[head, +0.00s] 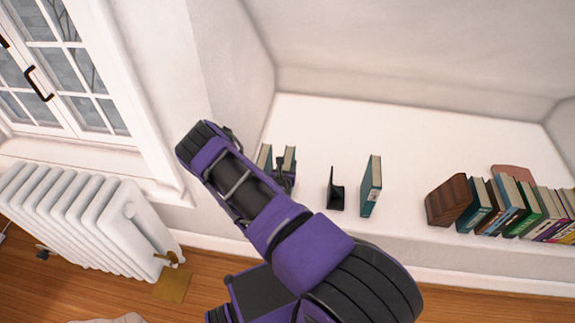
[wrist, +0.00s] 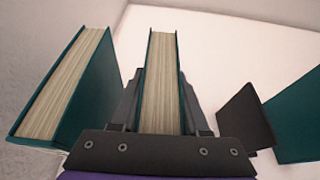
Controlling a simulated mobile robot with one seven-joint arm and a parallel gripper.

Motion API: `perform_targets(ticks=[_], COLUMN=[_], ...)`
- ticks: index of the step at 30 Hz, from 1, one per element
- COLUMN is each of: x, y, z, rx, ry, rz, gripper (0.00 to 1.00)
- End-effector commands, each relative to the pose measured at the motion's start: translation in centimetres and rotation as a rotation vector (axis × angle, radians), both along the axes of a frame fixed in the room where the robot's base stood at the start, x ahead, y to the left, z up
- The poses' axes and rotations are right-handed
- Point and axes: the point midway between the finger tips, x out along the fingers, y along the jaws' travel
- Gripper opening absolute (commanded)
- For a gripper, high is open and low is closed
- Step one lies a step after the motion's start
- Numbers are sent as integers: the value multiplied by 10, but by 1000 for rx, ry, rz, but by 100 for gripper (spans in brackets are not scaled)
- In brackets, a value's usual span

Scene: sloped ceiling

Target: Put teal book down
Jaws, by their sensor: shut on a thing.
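My gripper (wrist: 160,108) is shut on a teal book (wrist: 161,70), which stands upright between the two fingers with its cream page edges toward the wrist camera. In the head view the held book (head: 289,158) is at the left part of the white ledge (head: 320,115), and my gripper (head: 283,176) is partly hidden behind my arm. I cannot tell whether the book's bottom touches the ledge. A second teal book (wrist: 72,95) stands just left of it, with a small gap; it also shows in the head view (head: 264,157).
A black bookend (head: 335,190) stands right of the held book, then another teal book (head: 371,186) upright. A brown wooden block (head: 448,199) and a row of books (head: 510,205) fill the right. A wall closes the left. The ledge behind is clear.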

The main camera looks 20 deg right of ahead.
Motion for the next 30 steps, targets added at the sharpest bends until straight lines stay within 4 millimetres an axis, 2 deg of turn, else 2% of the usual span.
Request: perform_targets(ticks=[4, 5, 9, 10, 21, 26, 30], x=[1, 0, 0, 0, -1, -21, -45], y=[0, 0, 0, 0, 1, 14, 31], z=[-3, -4, -3, -3, 3, 12, 24], rx=[-1, 1, 1, 1, -1, 0, 0], ry=[-4, 1, 1, 1, 1, 2, 4], rz=[0, 0, 0, 0, 0, 0, 1], gripper=[0, 47, 72, 75, 75, 75, 75])
